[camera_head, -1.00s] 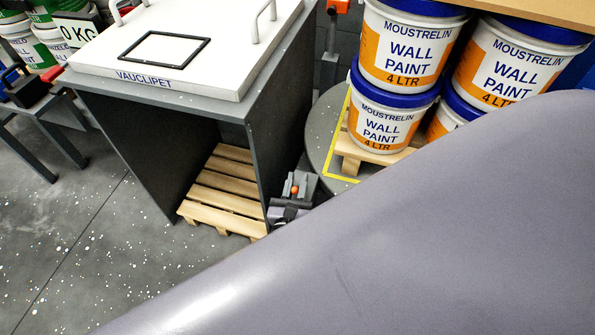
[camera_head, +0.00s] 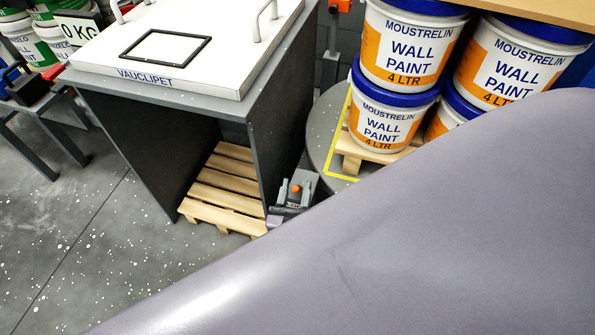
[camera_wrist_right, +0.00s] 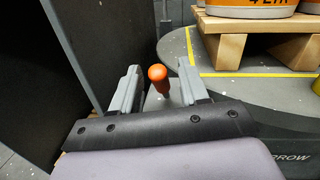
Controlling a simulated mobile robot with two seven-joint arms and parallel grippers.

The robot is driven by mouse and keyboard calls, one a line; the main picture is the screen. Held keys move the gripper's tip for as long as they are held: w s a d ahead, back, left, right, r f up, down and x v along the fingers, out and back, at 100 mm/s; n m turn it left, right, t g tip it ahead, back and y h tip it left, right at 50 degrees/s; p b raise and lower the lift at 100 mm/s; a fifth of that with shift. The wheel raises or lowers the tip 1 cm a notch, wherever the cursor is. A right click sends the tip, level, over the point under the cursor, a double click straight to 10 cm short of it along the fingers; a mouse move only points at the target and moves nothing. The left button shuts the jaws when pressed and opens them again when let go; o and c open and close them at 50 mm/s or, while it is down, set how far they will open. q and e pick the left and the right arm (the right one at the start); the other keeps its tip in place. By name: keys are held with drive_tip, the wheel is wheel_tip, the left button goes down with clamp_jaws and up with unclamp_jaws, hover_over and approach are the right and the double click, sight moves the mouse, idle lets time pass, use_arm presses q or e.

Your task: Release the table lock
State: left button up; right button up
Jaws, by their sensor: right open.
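The table lock shows as an upright handle with an orange knob (camera_wrist_right: 157,73) beside the round grey turntable (camera_wrist_right: 237,88). In the head view the knob (camera_head: 296,188) is small, between the dark cabinet and the turntable. My right gripper (camera_wrist_right: 158,68) is open, with one grey finger on each side of the handle. In the wrist view there are gaps between the fingers and the knob. The right gripper (camera_head: 293,194) also shows in the head view, partly hidden by my large grey arm. The lock's base is mostly hidden. My left gripper is not in view.
A dark cabinet (camera_head: 280,130) with a white lid (camera_head: 215,30) stands close on the left. Paint pails (camera_head: 385,112) sit on a small pallet (camera_head: 352,150) on the turntable. Another wooden pallet (camera_head: 225,190) lies inside the cabinet. Speckled floor is clear at front left.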

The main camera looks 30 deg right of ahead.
drive_tip(key=v, duration=0.5)
idle(0.5)
